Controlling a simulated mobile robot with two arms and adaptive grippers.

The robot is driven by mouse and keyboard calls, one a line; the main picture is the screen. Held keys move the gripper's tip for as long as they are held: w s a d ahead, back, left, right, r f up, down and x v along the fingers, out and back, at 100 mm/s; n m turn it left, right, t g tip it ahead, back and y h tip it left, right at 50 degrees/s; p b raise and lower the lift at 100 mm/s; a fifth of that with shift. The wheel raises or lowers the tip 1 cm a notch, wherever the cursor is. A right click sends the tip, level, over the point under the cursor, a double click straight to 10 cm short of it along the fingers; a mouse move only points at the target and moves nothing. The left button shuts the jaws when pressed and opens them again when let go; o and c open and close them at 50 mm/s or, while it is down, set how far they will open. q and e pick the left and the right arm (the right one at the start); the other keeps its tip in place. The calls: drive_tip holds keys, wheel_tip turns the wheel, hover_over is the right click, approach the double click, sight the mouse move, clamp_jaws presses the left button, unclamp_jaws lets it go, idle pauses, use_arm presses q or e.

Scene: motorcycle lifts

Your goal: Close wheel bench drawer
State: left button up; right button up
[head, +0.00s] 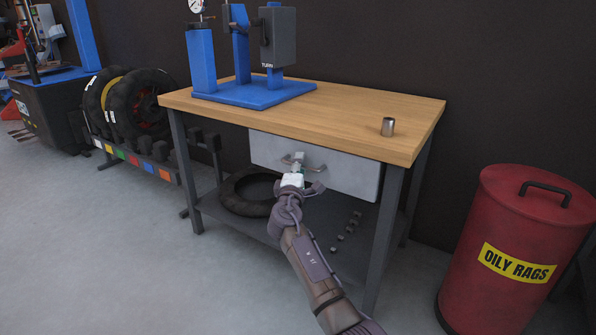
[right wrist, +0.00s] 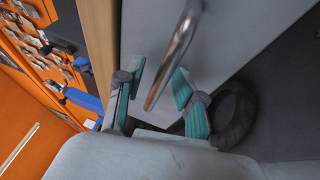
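The wheel bench (head: 340,104) has a wooden top and dark metal legs. Its light grey drawer (head: 346,173) sits under the top; how far it stands out is hard to tell. The drawer has a curved metal handle (head: 313,166). My right gripper (head: 297,164) is at the handle, partly covering it. In the right wrist view the right gripper (right wrist: 160,88) has its teal fingers apart, with the handle (right wrist: 174,55) reaching down between or just beyond them. Contact cannot be told. The drawer front (right wrist: 228,35) lies behind. My left gripper is not in view.
A blue press (head: 255,94) and a small metal cup (head: 388,126) stand on the bench top. A tyre (head: 236,206) and several small parts lie on the lower shelf. A red oily rags bin (head: 505,225) stands right. Grey floor at front left is clear.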

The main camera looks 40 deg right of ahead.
drive_tip(key=v, duration=1.2)
drive_tip(key=shift+r, duration=0.15)
